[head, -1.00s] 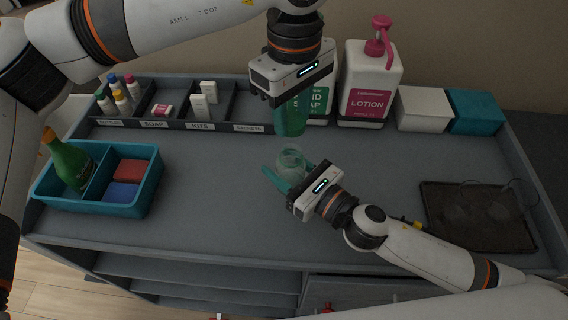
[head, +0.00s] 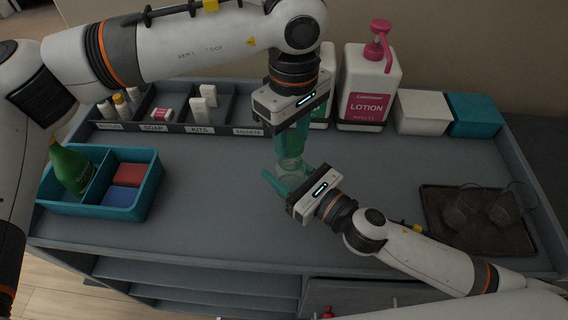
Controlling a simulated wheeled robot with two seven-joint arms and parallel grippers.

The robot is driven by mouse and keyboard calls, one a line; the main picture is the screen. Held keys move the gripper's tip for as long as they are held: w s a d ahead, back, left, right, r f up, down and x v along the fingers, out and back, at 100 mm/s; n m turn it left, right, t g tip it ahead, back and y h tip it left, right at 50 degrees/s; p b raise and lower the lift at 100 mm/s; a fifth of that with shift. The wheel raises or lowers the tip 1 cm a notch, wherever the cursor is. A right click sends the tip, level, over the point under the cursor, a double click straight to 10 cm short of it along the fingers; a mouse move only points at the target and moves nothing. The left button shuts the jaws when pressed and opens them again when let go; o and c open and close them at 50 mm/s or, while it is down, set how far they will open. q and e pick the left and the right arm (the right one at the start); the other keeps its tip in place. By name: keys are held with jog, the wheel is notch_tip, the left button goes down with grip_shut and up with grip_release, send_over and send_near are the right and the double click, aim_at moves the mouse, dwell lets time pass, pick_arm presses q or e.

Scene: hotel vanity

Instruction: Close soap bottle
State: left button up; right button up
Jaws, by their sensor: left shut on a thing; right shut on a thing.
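The soap bottle (head: 291,176) is a small translucent pale container standing upright near the middle of the counter. My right gripper (head: 288,183) is shut on its body from the lower right, with teal fingers around it. My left gripper (head: 290,150) points straight down directly above the bottle, its teal fingers reaching the bottle's mouth. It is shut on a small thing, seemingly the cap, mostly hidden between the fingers. I cannot tell whether the cap is seated on the bottle.
A teal divided bin (head: 150,190) with a green bottle (head: 70,168) stands at left. A dark organizer (head: 200,128) lines the back. A lotion bottle (head: 368,85), white box (head: 422,112) and teal box (head: 473,115) stand back right. A dark tray (head: 480,235) with glasses lies at right.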

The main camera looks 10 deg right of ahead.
aim_at(291, 140)
dwell(0.4)
pick_arm(q)
jog(key=shift+f, duration=0.9)
jog(key=shift+f, duration=0.55)
jog(key=m, duration=2.2)
jog(key=shift+m, duration=0.4)
